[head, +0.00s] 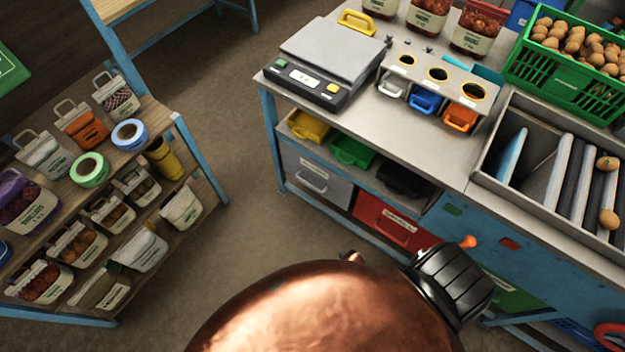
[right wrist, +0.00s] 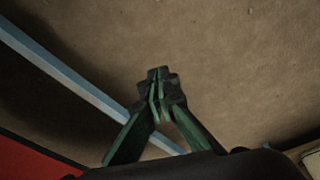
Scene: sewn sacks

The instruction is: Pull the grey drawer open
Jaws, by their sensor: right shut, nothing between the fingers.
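The grey drawer (head: 318,176) sits under the left end of the workbench, with a pale bar handle (head: 311,183) across its front. Its front looks about level with the bench frame. My right gripper shows in the right wrist view (right wrist: 158,88), with its green, dark-tipped fingers together and nothing between them. It points over bare brown floor. In the head view my copper-coloured arm fills the bottom centre and I cannot make out the right fingertips. The grey drawer cannot be made out in the right wrist view. My left gripper is not in view.
A red drawer (head: 393,222) is right of the grey one. Yellow, green and black bins stand on the shelf above. A blue bench leg (head: 271,137) is at the left corner. A loaded shelf rack (head: 187,155) stands left; floor between is clear.

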